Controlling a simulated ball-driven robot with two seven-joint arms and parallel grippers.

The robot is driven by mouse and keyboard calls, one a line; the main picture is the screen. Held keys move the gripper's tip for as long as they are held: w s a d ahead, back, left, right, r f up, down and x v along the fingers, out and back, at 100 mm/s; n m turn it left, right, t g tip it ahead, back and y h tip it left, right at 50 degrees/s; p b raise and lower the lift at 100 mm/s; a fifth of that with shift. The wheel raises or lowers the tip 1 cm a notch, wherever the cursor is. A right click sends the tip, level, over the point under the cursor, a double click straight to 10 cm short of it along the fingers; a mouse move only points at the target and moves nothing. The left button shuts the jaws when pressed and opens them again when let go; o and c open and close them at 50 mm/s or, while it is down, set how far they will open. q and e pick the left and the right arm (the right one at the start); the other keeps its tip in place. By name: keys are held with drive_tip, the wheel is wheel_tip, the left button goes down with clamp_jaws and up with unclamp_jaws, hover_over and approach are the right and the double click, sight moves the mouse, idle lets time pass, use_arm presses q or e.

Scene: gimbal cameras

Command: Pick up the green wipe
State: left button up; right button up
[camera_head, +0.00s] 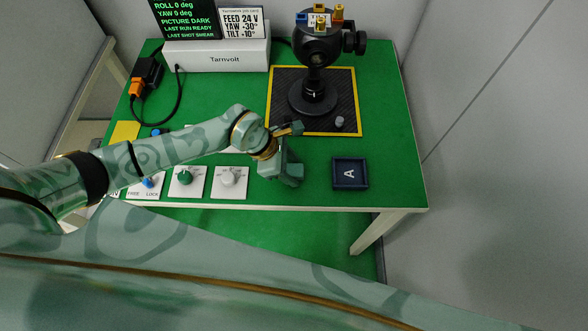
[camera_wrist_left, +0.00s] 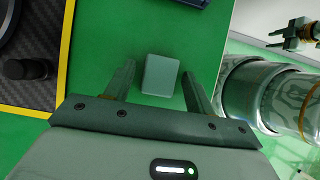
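A small grey-green block (camera_wrist_left: 161,75), which looks like the green wipe, lies on the green tabletop in the left wrist view. My left gripper (camera_wrist_left: 157,82) is open, with one finger on each side of the block and a gap at both sides. In the head view my left gripper (camera_head: 290,175) is low over the table, left of the dark blue tray marked A (camera_head: 350,186). The gripper hides the block there. What looks like my right gripper (camera_wrist_left: 300,35) shows small at the upper right of the left wrist view; its opening is unclear.
Knob panels (camera_head: 229,183) line the front edge to the left. A white Tarnvolt box (camera_head: 220,58) stands at the back.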

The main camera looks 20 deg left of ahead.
use_arm(q)
drive_tip(key=c, duration=0.8)
drive_tip(key=shift+o, duration=0.2)
drive_tip(key=shift+r, duration=0.55)
drive_tip(key=s+a+r+p, duration=0.2)
drive_tip(key=s+r+p, duration=0.2)
drive_tip(key=s+r, duration=0.8)
drive_tip(key=shift+s+a+p, duration=0.35)
drive_tip(key=shift+s+a, duration=0.05)
drive_tip(key=shift+s, duration=0.45)
drive_tip(key=o, duration=0.4)
drive_tip(key=c, duration=0.3)
